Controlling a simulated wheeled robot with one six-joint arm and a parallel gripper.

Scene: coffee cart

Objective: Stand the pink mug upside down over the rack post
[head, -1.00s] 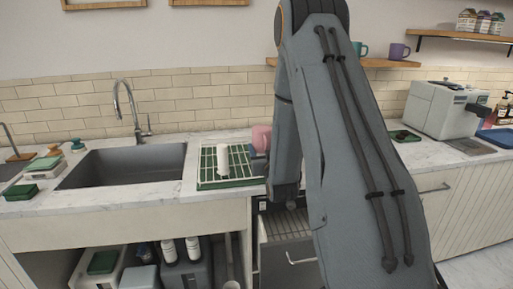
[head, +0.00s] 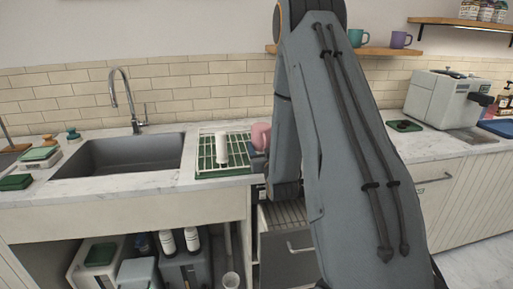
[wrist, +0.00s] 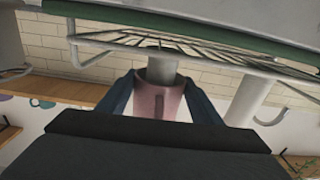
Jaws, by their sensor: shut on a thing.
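The pink mug (head: 261,136) is at the right end of the rack in the head view, partly hidden by my arm. It also shows in the wrist view (wrist: 158,104), with its open mouth facing the rack. My gripper (wrist: 160,100) is shut on the mug, one blue finger on each side. A pale rack post (wrist: 162,68) overlaps the mug's mouth in the wrist view; I cannot tell how far inside it is. The green and white rack (head: 203,168) lies on the counter right of the sink. Another white post (head: 221,149) stands on it, clear of the mug.
A grey sink (head: 120,157) with a tall tap (head: 131,100) is left of the rack. A wooden shelf (head: 345,50) with a teal mug (head: 358,38) and a purple mug (head: 400,40) is above. A grey coffee machine (head: 442,98) stands at right.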

